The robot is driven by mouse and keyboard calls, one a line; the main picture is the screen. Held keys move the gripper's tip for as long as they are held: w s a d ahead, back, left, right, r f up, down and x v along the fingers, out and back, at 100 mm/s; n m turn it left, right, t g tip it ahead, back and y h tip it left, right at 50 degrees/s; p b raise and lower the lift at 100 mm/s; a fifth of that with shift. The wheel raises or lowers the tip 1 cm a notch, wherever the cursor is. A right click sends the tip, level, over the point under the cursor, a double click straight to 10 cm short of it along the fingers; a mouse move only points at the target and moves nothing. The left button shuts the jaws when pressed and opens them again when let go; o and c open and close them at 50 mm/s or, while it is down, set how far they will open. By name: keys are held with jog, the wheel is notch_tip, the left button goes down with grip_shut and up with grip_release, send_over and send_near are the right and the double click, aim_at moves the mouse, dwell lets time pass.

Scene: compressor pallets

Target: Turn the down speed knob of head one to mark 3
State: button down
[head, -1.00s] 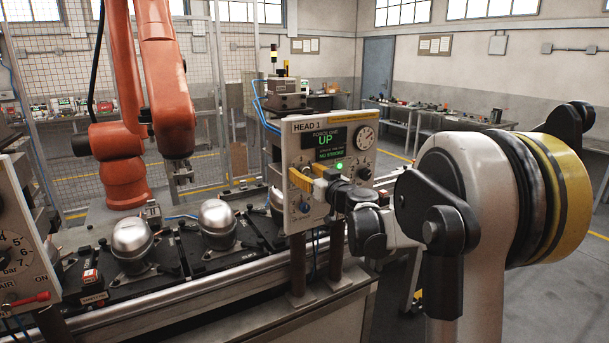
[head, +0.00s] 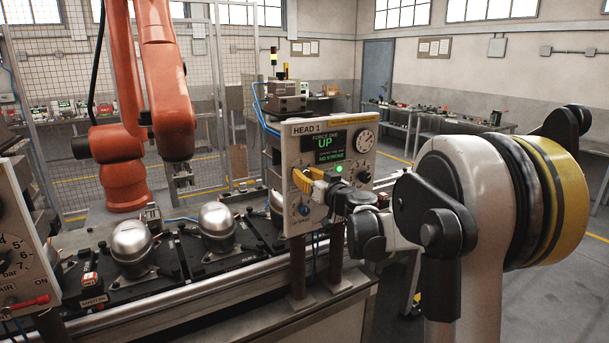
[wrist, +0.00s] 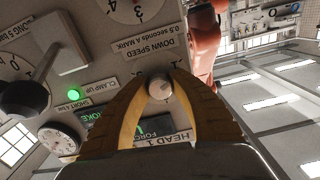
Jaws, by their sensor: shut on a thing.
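The head one panel (head: 298,143) is a pale upright box marked HEAD 1, with a display reading UP and NO STROKE. In the wrist view, the small round grey down speed knob (wrist: 159,87) sits beside the DOWN SPEED label, which adds 0.5 seconds a mark. My gripper (wrist: 158,78) has yellow fingers shut on this knob, one on each side. A line shows on the knob's face, but I cannot tell which mark it points to. In the head view, my gripper (head: 302,181) is at the panel's left middle and hides the knob.
A black clamp knob (head: 364,177), a green lamp (head: 339,168) and a round gauge (head: 366,138) are on the same panel. An orange robot arm (head: 165,90) stands behind the line of silver compressors (head: 217,222).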

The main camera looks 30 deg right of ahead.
jog(key=m+p, duration=0.1)
jog(key=m, duration=1)
jog(key=m+p, duration=0.1)
jog(key=m, duration=0.4)
jog(key=shift+m, duration=0.4)
jog(key=m, duration=0.6)
dwell(0.3)
jog(key=c, duration=1.1)
grip_release()
